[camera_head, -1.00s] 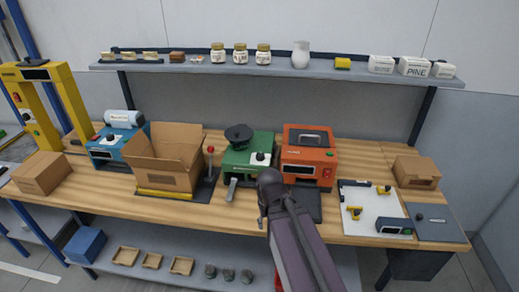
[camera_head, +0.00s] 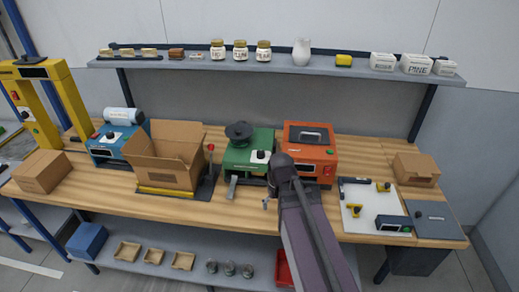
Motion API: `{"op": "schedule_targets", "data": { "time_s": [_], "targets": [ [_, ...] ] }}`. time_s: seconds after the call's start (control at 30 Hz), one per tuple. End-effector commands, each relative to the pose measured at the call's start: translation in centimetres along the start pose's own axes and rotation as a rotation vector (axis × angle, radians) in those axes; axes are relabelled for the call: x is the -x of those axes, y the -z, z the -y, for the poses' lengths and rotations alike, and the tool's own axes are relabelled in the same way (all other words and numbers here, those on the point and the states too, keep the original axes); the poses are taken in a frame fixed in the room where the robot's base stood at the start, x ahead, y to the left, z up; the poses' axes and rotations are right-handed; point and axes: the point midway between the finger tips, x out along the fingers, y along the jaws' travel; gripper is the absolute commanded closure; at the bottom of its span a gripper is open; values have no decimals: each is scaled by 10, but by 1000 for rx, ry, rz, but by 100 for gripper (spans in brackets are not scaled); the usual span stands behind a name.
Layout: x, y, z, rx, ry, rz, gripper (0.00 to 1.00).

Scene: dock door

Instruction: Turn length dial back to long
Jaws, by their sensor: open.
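A green machine (camera_head: 246,160) with a dark round reel on top stands mid-bench. Its front has a white plate with a black knob (camera_head: 260,155). A blue machine (camera_head: 112,147) with a white roll on top stands at the left and also has a dark knob (camera_head: 109,135). I cannot read which of these knobs is the length dial, nor its setting. My gripper (camera_head: 267,203) is in front of the green machine's right side, apart from both knobs as far as I can see. It is open and mostly hidden by my arm, with only a small grey part showing.
An orange machine (camera_head: 321,155) stands right of the green one, partly behind my arm. An open carton (camera_head: 165,167) and a red-knobbed lever (camera_head: 211,148) are to the left. A white board (camera_head: 355,222) with yellow clamps lies right. A shelf (camera_head: 230,67) runs above.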

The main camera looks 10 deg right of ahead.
Motion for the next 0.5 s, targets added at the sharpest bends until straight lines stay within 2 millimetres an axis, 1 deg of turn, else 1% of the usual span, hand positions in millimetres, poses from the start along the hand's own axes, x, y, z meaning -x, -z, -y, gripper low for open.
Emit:
{"op": "schedule_targets", "data": {
  "time_s": [0.03, 0.17, 0.4, 0.5],
  "targets": [
    [16, 17, -2, 19, 8, -15, 13],
    [40, 54, -6, 88, 30, -67, 13],
    [88, 128, -17, 227, 59, -180, 13],
    [107, 156, -22, 280, 64, -226, 13]
  ]
}}
